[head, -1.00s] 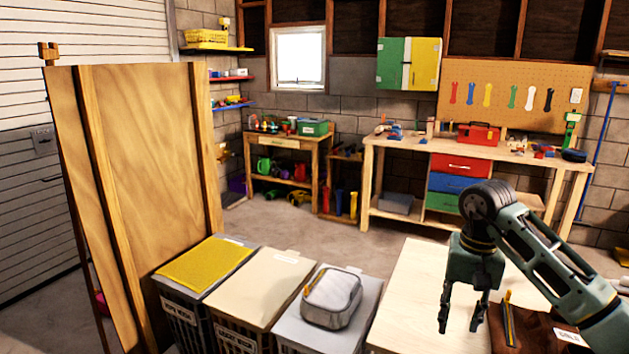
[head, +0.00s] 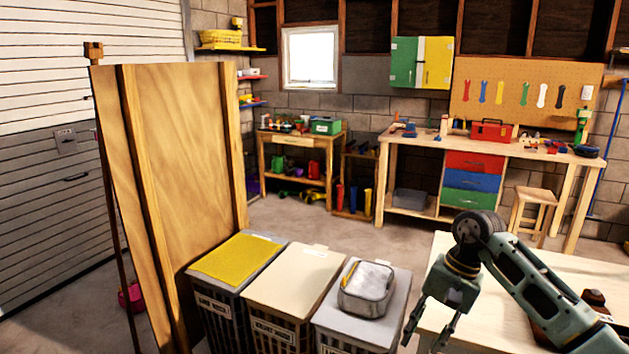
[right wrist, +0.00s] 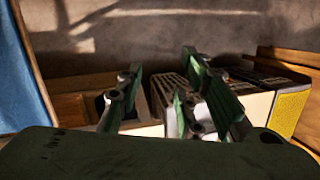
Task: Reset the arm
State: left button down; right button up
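My right gripper (head: 424,337) hangs at the lower right in the head view, over the left edge of the pale wooden table (head: 490,270). It points down and a little left. Its two fingers are spread apart with nothing between them. The right wrist view also shows the fingers (right wrist: 155,100) apart and empty, with the hampers behind them. My left arm and left gripper do not show in either view.
A tall wooden panel (head: 180,190) stands at left. Open floor (head: 320,228) lies behind the hampers.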

jog(key=w+a+f+m+t+y, duration=0.1)
jog(key=a+f+m+t+y, duration=0.1)
jog(key=a+f+m+y, duration=0.5)
jog(key=a+f+m+t+y, duration=0.1)
jog(key=a+f+m+y, duration=0.3)
jog(key=a+m, duration=0.55)
jog(key=s+d+f+m+t+h, duration=0.1)
jog(key=d+f+m+t+h, duration=0.3)
jog(key=f+m, duration=0.7)
jog(key=d+f+m+t+h, duration=0.1)
jog(key=d+f+m+t, duration=0.4)
jog(key=f+m, duration=0.55)
jog(key=s+d+f+m+g+h, duration=0.2)
jog(key=s+d+f+m+h, duration=0.2)
jog(key=s+f+m, duration=0.55)
jog(key=s+d+f+m+g+h, duration=0.2)
jog(key=s+d+f+m+h, duration=0.15)
jog(key=s+f+m, duration=0.6)
jog(key=s+f+m+g+h, duration=0.1)
jog(key=s+f+m+g, duration=0.2)
jog(key=s, duration=1.2)
jog(key=s+f+m+g, duration=0.2)
jog(key=s+f, duration=0.5)
jog(key=s, duration=0.9)
jog(key=shift+s+d+m+g+h, duration=0.25)
jog(key=shift+d+m+g+h, duration=0.15)
jog(key=shift+g, duration=0.3)
